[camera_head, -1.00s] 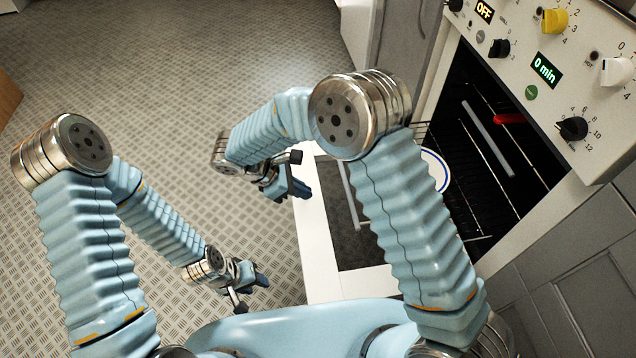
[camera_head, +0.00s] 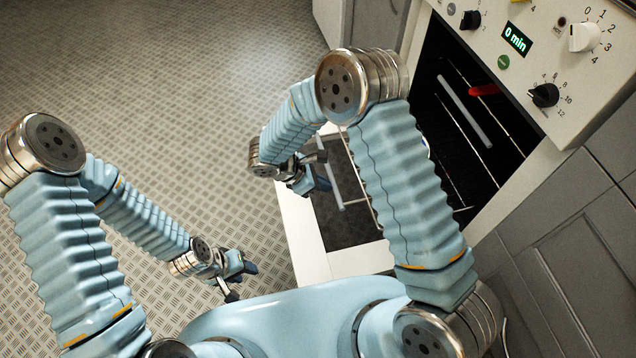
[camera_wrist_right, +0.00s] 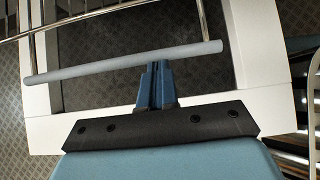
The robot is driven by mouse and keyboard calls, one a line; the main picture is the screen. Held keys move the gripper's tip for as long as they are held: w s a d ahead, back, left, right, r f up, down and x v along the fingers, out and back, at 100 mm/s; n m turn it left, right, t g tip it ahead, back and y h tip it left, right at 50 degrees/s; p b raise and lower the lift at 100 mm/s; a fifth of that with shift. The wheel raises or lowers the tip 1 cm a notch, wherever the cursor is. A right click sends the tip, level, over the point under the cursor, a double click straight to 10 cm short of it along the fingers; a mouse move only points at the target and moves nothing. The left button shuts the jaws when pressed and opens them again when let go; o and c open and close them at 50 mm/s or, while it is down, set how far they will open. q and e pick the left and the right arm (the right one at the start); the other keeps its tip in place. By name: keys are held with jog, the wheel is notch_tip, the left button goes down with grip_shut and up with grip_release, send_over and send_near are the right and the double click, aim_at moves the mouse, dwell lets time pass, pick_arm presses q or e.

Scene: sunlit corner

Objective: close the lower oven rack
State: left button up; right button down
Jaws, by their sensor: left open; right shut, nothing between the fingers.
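The lower oven rack is pulled out over the open oven door. Its grey front bar (camera_head: 333,183) shows in the head view, and the bar (camera_wrist_right: 120,63) crosses the right wrist view. My right gripper (camera_wrist_right: 157,68) is shut and empty, with its fingertips at the middle of the bar on its outer side. I cannot tell whether they touch it. In the head view my right gripper (camera_head: 323,178) is just left of the bar. My right arm hides much of the rack. My left gripper (camera_head: 243,278) is open, low over the floor, away from the oven.
The open oven door (camera_head: 302,226) lies flat under the rack. An upper rack (camera_head: 465,112) with a grey bar sits inside the oven, near a red object (camera_head: 484,90). The control panel (camera_head: 560,60) is above. Patterned floor (camera_head: 200,80) at left is clear.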

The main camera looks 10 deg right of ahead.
aim_at(453, 159)
jog(key=shift+d, duration=0.1)
pick_arm(q)
jog(key=f+b, duration=0.1)
jog(key=a+f+b, duration=0.1)
jog(key=b, duration=0.1)
jog(key=shift+w+f, duration=0.15)
jog(key=shift+f, duration=0.25)
pick_arm(e)
jog(key=d, duration=2.5)
jog(key=w+d, duration=0.1)
jog(key=d, duration=1.1)
jog(key=shift+w+d, duration=0.1)
jog(key=shift+d, duration=0.15)
jog(key=shift+a+r, duration=0.1)
jog(key=shift+a, duration=0.05)
jog(key=a, duration=0.1)
jog(key=a+r, duration=0.1)
jog(key=a, duration=0.1)
jog(key=a+r+p, duration=0.1)
jog(key=a, duration=0.1)
jog(key=p+v, duration=0.1)
jog(key=v, duration=0.7)
jog(key=shift+a, duration=0.15)
pick_arm(q)
jog(key=shift+s+a+r, duration=0.3)
jog(key=shift+s+r, duration=0.5)
jog(key=shift+r, duration=0.1)
